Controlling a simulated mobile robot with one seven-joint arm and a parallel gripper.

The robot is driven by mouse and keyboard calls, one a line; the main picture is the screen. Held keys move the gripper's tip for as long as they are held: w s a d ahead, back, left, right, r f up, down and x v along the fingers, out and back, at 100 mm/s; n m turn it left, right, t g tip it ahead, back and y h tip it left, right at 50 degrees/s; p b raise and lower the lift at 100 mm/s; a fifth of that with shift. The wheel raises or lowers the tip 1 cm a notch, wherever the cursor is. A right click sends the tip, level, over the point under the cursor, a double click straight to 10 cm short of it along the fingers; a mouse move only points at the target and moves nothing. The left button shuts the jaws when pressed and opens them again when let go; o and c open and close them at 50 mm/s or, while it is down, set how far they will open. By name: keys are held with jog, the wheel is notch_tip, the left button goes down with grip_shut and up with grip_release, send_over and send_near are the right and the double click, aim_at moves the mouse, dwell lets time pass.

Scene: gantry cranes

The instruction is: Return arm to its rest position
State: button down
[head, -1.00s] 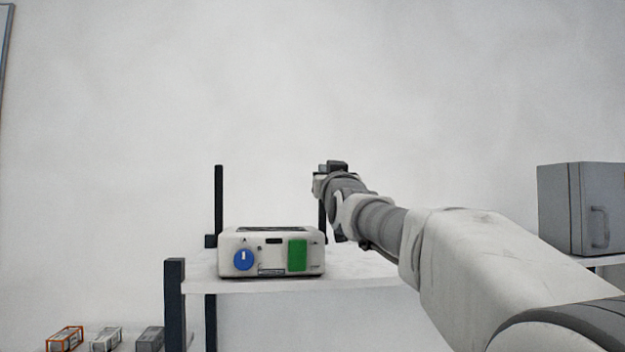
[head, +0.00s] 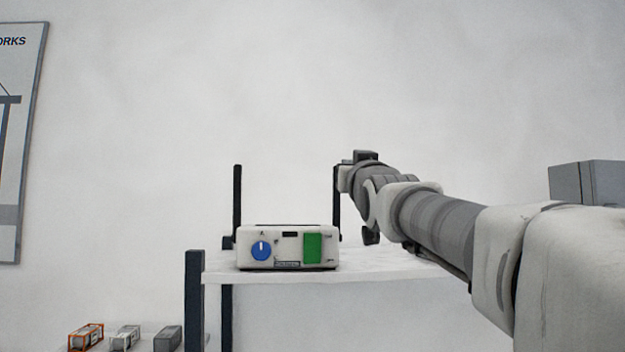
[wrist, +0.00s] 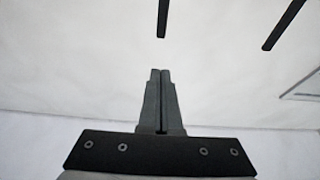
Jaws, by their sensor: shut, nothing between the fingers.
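My arm reaches in from the right of the head view, and its wrist end stands above the right part of a white shelf (head: 300,276). My gripper (wrist: 161,72) shows in the wrist view with its two dark fingers together and nothing between them. In the head view the fingers are hidden behind the wrist. A white control box (head: 287,247) with a blue knob (head: 261,250) and a green panel (head: 313,248) sits on the shelf, left of my wrist and apart from it.
Dark posts (head: 238,200) rise at the shelf's back and front left. A grey cabinet (head: 588,182) is partly hidden behind my arm at right. Small container models (head: 86,336) stand low at left. A poster (head: 20,140) hangs on the left wall. The space above the box is clear.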

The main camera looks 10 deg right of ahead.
jog(key=shift+s+f+b, duration=0.1)
jog(key=shift+s+b, duration=0.25)
jog(key=shift+s, duration=1.5)
jog(key=s+f+g, duration=0.4)
jog(key=s+f, duration=0.1)
jog(key=f, duration=0.6)
jog(key=s+f+g, duration=0.3)
jog(key=s+f, duration=0.2)
jog(key=f, duration=0.6)
jog(key=s+f+g, duration=0.4)
jog(key=f, duration=0.7)
jog(key=s+f+g, duration=0.5)
jog(key=s+f, duration=0.8)
jog(key=f, duration=0.2)
jog(key=shift+s+d, duration=0.2)
jog(key=shift+s, duration=0.05)
